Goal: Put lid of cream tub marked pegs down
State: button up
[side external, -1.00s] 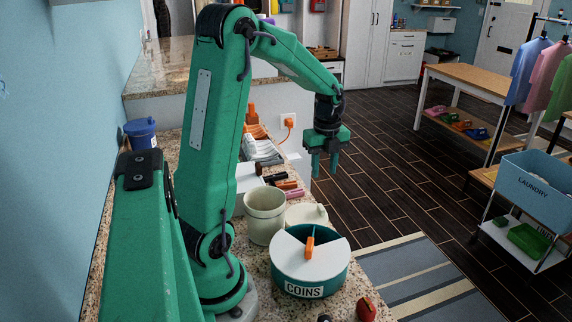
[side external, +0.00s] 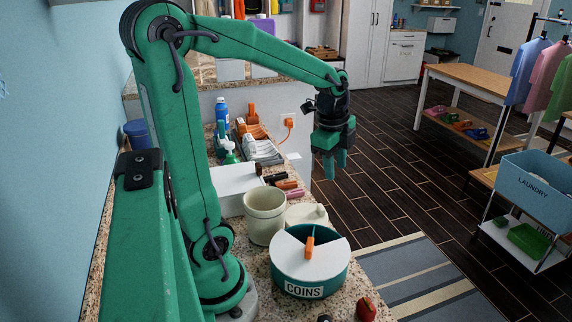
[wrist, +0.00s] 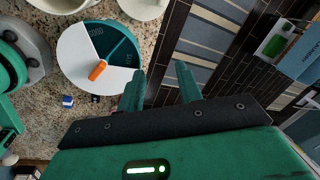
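The cream tub (side external: 263,222) stands upright and open on the speckled counter; no "pegs" marking shows from here. A cream lid with a small knob (side external: 307,213) lies on the counter just right of the tub, knob up. In the wrist view the tub (wrist: 60,5) and the lid (wrist: 143,7) are both cut off by the top edge. My gripper (side external: 335,165) hangs in the air above and beyond the lid, out over the floor side. In the wrist view my gripper (wrist: 158,80) has its fingers apart, with nothing between them.
A teal round tin labelled COINS (side external: 310,273) with a part-open white top and orange handle stands in front of the lid. A white box (side external: 238,183), several pegs or rolls and brushes lie behind the tub. A red item (side external: 366,309) sits near the counter edge.

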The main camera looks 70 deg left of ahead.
jog(key=s+d+r+n+t, duration=0.3)
jog(key=s+d+r+n, duration=0.1)
jog(key=s+d+n, duration=0.5)
jog(key=shift+d+n+t+h, duration=0.4)
jog(key=shift+d+n, duration=0.9)
jog(key=shift+d, duration=0.2)
